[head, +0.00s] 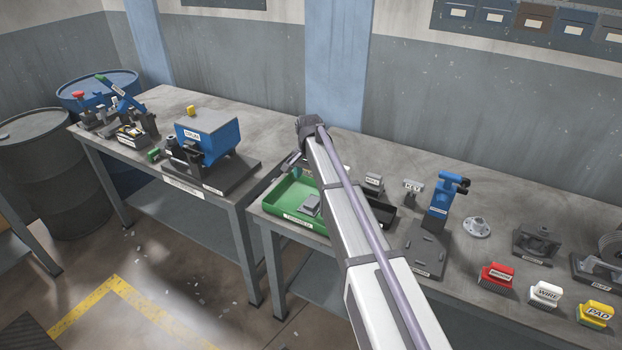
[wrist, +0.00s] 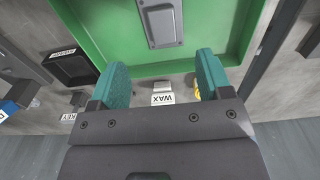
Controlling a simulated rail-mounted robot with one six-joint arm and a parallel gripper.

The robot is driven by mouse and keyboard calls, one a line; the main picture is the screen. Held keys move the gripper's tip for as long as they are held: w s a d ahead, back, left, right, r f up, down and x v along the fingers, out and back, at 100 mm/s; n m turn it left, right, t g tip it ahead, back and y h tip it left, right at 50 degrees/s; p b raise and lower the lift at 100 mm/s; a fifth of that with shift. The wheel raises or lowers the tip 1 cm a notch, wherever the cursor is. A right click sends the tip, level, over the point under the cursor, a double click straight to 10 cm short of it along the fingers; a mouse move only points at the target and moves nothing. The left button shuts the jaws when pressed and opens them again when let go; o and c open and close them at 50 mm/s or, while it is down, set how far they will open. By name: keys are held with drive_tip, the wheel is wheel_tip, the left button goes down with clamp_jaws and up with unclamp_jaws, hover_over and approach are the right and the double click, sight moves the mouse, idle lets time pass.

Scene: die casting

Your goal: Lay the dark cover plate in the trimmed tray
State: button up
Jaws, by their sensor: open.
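The green tray (head: 275,205) stands at the left end of the right bench, with a white label on its front that is hard to read. It also fills the top of the wrist view (wrist: 110,40). A dark grey rectangular plate with a raised middle (wrist: 163,22), which looks like the cover plate, lies flat in the tray; it also shows in the head view (head: 311,206). My gripper (wrist: 163,68) is open and empty, with teal fingers apart near the tray edge and the plate beyond the fingertips. In the head view my arm hides part of the tray.
A black bin (head: 382,213) stands just right of the tray. Small labelled blocks, including WAX (wrist: 162,98), are near the fingers. A blue fixture (head: 440,200), a round flange (head: 477,227) and red, white and yellow brushes (head: 497,277) stand further right. A gap separates the benches.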

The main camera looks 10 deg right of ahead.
drive_tip(key=s+d+n, duration=0.1)
drive_tip(key=s+n, duration=0.7)
drive_tip(key=s, duration=2.6)
drive_tip(key=shift+s, duration=0.15)
drive_tip(key=shift+f, duration=0.1)
